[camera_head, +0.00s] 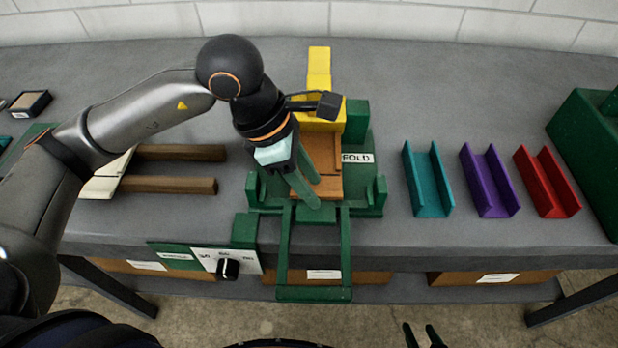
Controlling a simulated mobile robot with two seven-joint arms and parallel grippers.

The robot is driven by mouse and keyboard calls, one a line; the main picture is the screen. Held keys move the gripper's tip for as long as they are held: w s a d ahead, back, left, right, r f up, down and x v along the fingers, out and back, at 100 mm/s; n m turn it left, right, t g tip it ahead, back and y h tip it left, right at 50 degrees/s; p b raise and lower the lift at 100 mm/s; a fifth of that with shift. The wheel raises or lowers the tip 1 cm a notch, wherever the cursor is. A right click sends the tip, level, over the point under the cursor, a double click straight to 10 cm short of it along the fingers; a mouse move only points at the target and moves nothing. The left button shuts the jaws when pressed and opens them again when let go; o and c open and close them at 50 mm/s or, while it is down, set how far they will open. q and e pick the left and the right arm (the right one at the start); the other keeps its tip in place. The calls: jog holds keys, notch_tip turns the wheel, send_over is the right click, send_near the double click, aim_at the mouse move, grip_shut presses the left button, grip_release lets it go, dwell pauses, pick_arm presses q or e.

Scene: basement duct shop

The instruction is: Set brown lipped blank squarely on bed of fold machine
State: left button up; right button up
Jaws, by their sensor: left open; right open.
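The brown blank (328,158) lies on the bed of the green fold machine (362,186), in front of the yellow block (318,122). Its visible right edge runs roughly in line with the machine. Its left part is hidden by my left gripper (312,194), so I cannot tell whether it sits fully square or where its lip is. My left gripper is open, pointing down over the blank's left and front part; I cannot tell whether the fingers touch it. My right gripper (424,338) is open and empty at the bottom edge, away from the bench.
Teal (428,181), purple (489,182) and red (547,183) channels stand to the right. A green bin (590,145) is at far right. Two brown bars (170,185) lie left. A dial panel (226,262) and green handle frame (315,294) project at the bench front.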

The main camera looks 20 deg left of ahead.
pick_arm(q)
jog(key=shift+a+r, duration=0.1)
jog(key=shift+r, duration=0.15)
jog(key=v, duration=1.1)
jog(key=shift+a+r, duration=0.2)
jog(key=shift+s, duration=0.1)
